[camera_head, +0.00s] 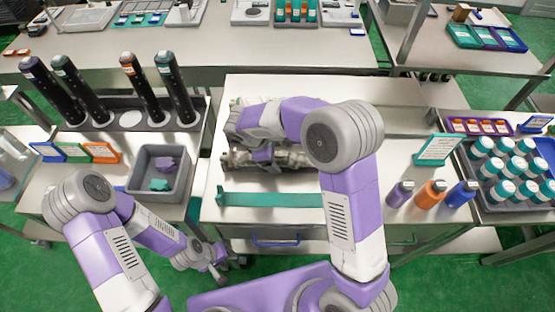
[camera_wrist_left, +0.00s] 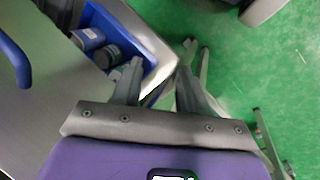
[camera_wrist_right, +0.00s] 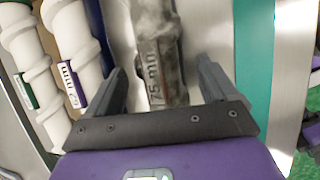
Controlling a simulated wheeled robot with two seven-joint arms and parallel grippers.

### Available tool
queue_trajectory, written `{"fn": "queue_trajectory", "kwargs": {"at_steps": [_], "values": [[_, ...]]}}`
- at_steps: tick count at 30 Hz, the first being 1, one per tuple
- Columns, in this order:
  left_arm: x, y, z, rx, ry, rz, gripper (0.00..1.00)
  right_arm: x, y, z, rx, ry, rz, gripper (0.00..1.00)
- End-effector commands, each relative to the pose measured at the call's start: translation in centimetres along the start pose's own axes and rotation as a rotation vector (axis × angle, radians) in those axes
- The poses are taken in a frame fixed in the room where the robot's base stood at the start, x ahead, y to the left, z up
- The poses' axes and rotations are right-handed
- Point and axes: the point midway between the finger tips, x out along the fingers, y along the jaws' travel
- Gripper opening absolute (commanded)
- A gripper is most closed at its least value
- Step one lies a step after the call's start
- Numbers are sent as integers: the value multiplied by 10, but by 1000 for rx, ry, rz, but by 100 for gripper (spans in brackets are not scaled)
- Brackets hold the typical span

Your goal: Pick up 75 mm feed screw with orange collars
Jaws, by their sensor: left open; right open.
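My right gripper (camera_wrist_right: 165,80) is open, its fingers on either side of a grey metal part (camera_wrist_right: 158,35) marked "75 mm" in the right wrist view. I cannot tell whether they touch it. Two white screws lie left of it, one with a green collar (camera_wrist_right: 28,88) and one with a purple collar (camera_wrist_right: 72,85). No orange collar shows on a screw; my right arm covers much of this spot in the head view, where grey metal (camera_head: 290,159) shows. My left gripper (camera_head: 218,274) is open and empty, low beside the bench's front edge.
A teal strip (camera_head: 270,199) lies along the bench front. A grey bin (camera_head: 146,190) and a rack of tall black cylinders (camera_head: 175,90) stand left. Several bottles (camera_head: 432,193) and a tray of jars (camera_head: 505,205) are right. The left wrist view shows a blue bin (camera_wrist_left: 135,38).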

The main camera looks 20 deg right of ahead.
Motion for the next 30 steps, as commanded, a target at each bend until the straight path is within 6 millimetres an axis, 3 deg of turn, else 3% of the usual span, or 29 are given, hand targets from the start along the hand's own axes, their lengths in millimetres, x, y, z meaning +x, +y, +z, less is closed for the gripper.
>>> {"fn": "queue_trajectory", "kwargs": {"at_steps": [4,11,27,30], "values": [[5,-2,0,0,0,0,43,21,-1,0,0,-1,-1,86],[4,-2,0,0,0,0,43,21,0,0,0,1,0,85],[4,-2,0,0,0,0,43,21,0,0,0,0,0,2],[4,-2,0,0,0,0,43,20,1,0,0,1,3,0]]}}
